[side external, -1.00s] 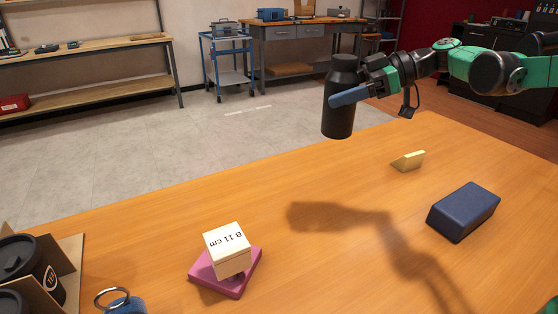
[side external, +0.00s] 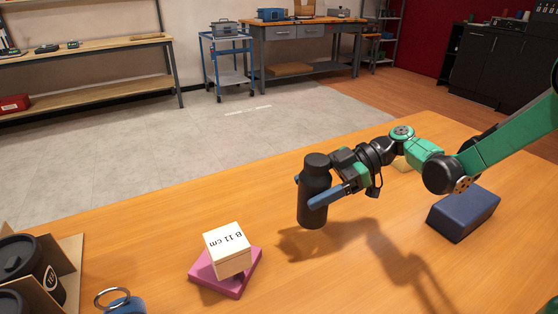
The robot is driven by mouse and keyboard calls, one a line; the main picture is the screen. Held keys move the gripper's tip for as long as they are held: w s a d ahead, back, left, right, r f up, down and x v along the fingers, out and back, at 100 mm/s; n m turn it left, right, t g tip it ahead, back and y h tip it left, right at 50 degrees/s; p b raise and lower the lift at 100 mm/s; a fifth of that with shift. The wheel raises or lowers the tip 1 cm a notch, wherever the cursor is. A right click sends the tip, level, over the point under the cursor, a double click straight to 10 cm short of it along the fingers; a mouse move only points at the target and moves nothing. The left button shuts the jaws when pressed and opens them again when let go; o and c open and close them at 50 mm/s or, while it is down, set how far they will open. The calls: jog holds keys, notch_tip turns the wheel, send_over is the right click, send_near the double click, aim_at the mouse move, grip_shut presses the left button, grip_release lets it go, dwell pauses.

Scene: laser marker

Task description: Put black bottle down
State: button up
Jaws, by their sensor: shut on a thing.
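The black bottle (side external: 314,177) is upright in the middle of the side external view. My gripper (side external: 318,190) comes from the right and is shut around the bottle's body, with a blue finger across its front. The bottle's bottom is low, close to the wooden table (side external: 340,280).
A cream block marked "B 11 cm" (side external: 228,250) sits on a pink block (side external: 245,282) left of the bottle. A dark blue block (side external: 463,213) lies right. A cardboard box (side external: 70,262) with dark cups stands at left.

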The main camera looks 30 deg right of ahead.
aim_at(313, 212)
jog(key=shift+f, duration=2.8)
jog(key=o, duration=1.4)
jog(key=shift+f, duration=0.1)
jog(key=shift+c, duration=0.2)
